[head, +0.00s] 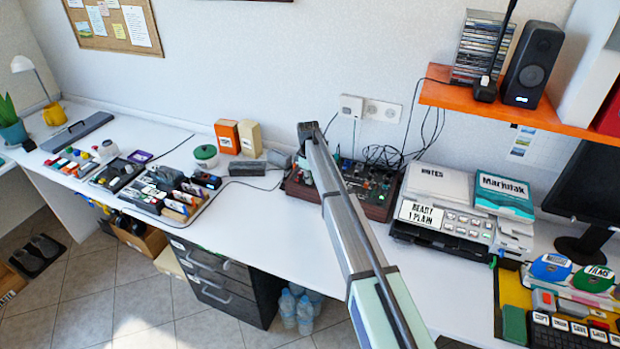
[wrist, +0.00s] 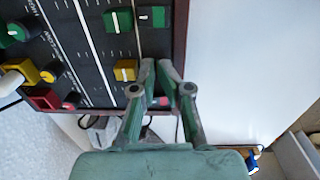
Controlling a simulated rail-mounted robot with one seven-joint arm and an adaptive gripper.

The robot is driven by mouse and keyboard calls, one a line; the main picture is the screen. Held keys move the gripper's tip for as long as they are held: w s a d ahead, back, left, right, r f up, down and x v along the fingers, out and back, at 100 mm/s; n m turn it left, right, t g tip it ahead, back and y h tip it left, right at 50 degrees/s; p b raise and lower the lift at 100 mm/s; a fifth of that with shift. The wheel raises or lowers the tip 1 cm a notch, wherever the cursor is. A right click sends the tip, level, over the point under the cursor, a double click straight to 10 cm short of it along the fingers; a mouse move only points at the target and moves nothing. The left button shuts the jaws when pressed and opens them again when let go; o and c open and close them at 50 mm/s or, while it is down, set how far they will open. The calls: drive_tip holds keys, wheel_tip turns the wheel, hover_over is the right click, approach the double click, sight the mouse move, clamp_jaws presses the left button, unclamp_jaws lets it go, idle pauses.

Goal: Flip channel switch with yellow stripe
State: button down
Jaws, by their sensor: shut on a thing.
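The mixer (head: 372,190) is a dark panel with wooden sides on the desk; it also fills the upper left of the wrist view (wrist: 95,45). A yellow fader cap (wrist: 125,70) with a pale stripe sits just left of my fingertips. My gripper (wrist: 161,66) has its fingertips close together over the mixer's edge column, in line with that cap, shut on what looks like the small switch there. The fingers hide this switch and its stripe. A green switch (wrist: 152,17) shows above it in the same column. In the head view my arm hides part of the mixer.
Green, yellow and red knobs (wrist: 48,72) crowd the mixer's left part. A printer (head: 440,215) stands close on the mixer's right. Cables (head: 385,155) lie behind it. Grey blocks (head: 247,168) stand to its left. The desk in front is clear.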

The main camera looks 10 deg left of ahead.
drive_tip(key=shift+s+f, duration=0.3)
drive_tip(key=shift+s, duration=0.15)
wheel_tip(320, 180, up, 14)
drive_tip(key=w+b, duration=0.1)
drive_tip(key=w, duration=0.1)
drive_tip(key=shift+w+d+r+b, duration=0.25)
drive_tip(key=shift+w+b, duration=0.05)
drive_tip(key=shift+w, duration=0.05)
